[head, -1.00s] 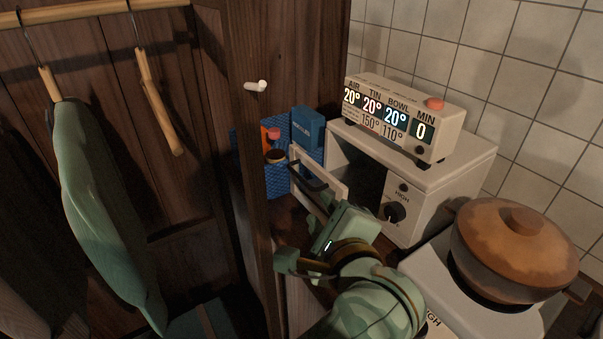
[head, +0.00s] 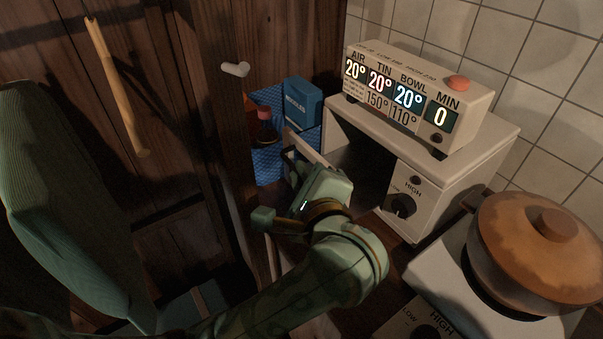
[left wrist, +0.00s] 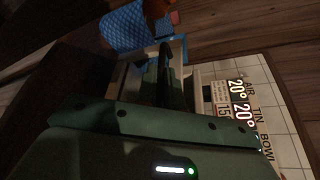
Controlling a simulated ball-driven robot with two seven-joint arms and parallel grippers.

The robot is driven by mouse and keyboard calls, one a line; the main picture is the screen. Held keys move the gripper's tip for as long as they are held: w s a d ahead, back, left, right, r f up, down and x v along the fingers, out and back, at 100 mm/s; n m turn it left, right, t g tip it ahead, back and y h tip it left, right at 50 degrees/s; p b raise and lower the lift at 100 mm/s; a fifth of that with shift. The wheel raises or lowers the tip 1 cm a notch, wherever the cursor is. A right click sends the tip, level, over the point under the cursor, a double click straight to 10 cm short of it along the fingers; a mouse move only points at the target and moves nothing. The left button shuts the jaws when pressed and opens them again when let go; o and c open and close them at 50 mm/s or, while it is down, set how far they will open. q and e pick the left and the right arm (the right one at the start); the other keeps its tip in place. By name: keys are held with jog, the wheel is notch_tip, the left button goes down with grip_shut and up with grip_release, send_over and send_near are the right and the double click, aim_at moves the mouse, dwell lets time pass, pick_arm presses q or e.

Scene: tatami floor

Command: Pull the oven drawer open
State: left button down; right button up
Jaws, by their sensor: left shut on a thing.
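The white oven (head: 462,150) stands on the counter with a dark front opening. Its drawer front (head: 309,147), a pale panel, stands out from that opening, so the drawer is open. My left gripper (head: 298,168) is at the outer face of this panel, shut on the dark drawer handle (head: 289,154). In the left wrist view the handle (left wrist: 165,58) runs between the fingers, with the pale drawer frame around it. The gripper body hides much of the drawer's near part. My right gripper is not in view.
A control box (head: 420,95) sits on the oven. A brown lidded pot (head: 535,245) stands on a white hob at the right. A blue box (head: 302,102) and blue patterned surface lie behind the drawer. A wooden post and hanging clothes (head: 60,200) stand close to my left arm.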

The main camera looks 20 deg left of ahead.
pick_arm(q)
jog(key=shift+s+a, duration=0.45)
jog(key=shift+s, duration=0.25)
jog(key=shift+s+a, duration=0.45)
jog(key=shift+s, duration=0.25)
jog(key=c, duration=1.5)
grip_release()
